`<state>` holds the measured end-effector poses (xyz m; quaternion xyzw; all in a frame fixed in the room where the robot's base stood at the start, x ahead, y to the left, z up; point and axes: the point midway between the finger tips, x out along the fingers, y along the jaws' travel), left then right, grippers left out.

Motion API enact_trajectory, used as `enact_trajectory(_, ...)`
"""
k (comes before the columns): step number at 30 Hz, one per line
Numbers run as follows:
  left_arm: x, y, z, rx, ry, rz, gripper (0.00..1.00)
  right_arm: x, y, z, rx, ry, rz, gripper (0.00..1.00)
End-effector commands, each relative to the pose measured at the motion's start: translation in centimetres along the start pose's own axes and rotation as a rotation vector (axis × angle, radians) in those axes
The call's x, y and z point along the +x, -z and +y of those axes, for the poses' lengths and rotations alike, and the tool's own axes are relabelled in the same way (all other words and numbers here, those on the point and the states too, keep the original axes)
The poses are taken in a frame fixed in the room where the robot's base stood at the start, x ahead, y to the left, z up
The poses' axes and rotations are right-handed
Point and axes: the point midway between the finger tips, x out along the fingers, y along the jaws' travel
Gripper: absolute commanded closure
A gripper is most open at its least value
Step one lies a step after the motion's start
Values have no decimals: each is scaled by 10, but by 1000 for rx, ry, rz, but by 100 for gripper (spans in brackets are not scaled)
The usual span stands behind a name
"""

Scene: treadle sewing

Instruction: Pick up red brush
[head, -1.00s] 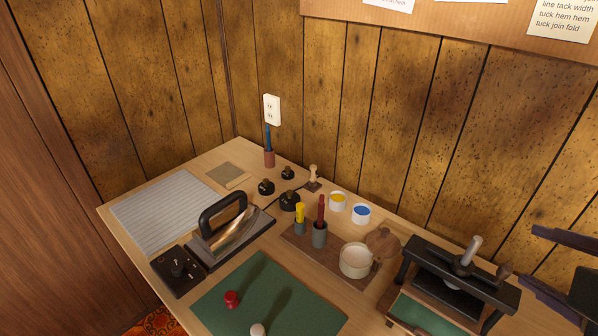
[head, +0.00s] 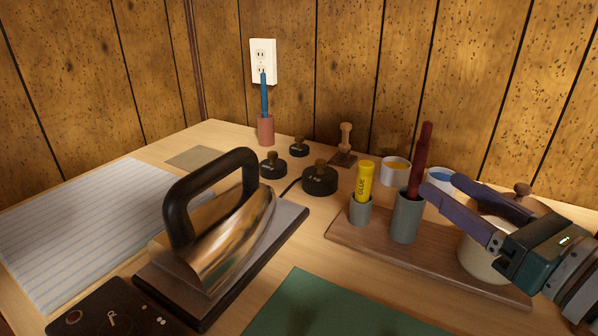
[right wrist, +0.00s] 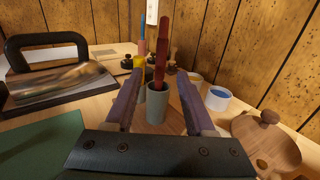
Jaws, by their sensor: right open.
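The red brush (head: 420,160) stands nearly upright, handle up, in a grey cup (head: 405,217) on a wooden tray (head: 380,248). It also shows in the right wrist view (right wrist: 162,50), straight ahead between the fingers. My right gripper (head: 437,190) comes in from the right, open and empty, with its fingertips close to the brush just above the cup. In the right wrist view the open fingers (right wrist: 158,95) lie to either side of the cup and brush. I cannot tell whether a finger touches the brush. My left gripper is not in view.
A yellow glue stick (head: 364,181) stands in a smaller cup just left of the brush. An iron (head: 225,235) on its plate is at the left. Paint pots (head: 396,171) and a white pot (head: 482,255) are close by. A green mat (head: 335,310) lies clear in front.

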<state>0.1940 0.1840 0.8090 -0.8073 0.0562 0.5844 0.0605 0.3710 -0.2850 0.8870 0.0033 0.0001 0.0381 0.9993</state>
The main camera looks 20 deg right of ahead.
Motion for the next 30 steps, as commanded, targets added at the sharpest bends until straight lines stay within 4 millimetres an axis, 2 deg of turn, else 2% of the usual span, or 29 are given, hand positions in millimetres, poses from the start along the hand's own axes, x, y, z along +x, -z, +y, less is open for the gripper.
enact_trajectory(6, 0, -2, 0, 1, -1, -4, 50, 32, -2, 1, -9, -5, -6, 46)
enact_trajectory(14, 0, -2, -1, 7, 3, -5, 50, 56, -4, 0, -8, -4, -4, 46)
enact_trajectory(21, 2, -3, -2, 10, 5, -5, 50, 90, -6, 1, -6, -4, -4, 46)
enact_trajectory(30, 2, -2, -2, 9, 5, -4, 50, 97, -6, 1, -6, -4, -2, 46)
